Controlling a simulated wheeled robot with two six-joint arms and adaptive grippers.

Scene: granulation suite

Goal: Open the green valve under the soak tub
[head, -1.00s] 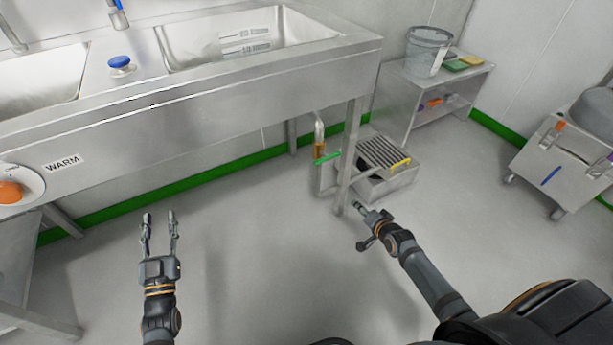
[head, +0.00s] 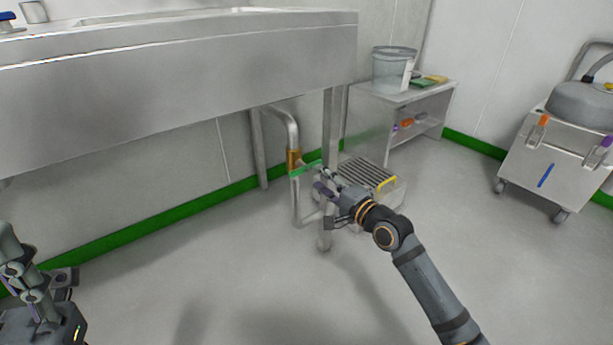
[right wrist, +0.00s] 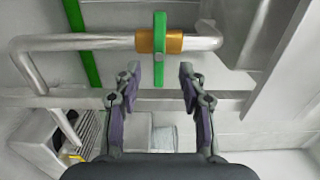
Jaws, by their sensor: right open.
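The green valve handle (head: 305,170) sits on a brass valve body (head: 293,160) in the drain pipe under the soak tub (head: 180,85). In the right wrist view the green handle (right wrist: 159,50) crosses the brass body (right wrist: 159,39), and its end lies between my fingertips. My right gripper (head: 322,180) is open at the handle, its fingers (right wrist: 159,72) on either side with gaps showing.
A tub leg (head: 329,130) stands close to the valve. A floor drain box with a grate (head: 368,173) lies behind my right gripper. A shelf unit (head: 400,97) with a clear bucket (head: 393,68) and a wheeled cart (head: 555,165) stand right. The floor at front is clear.

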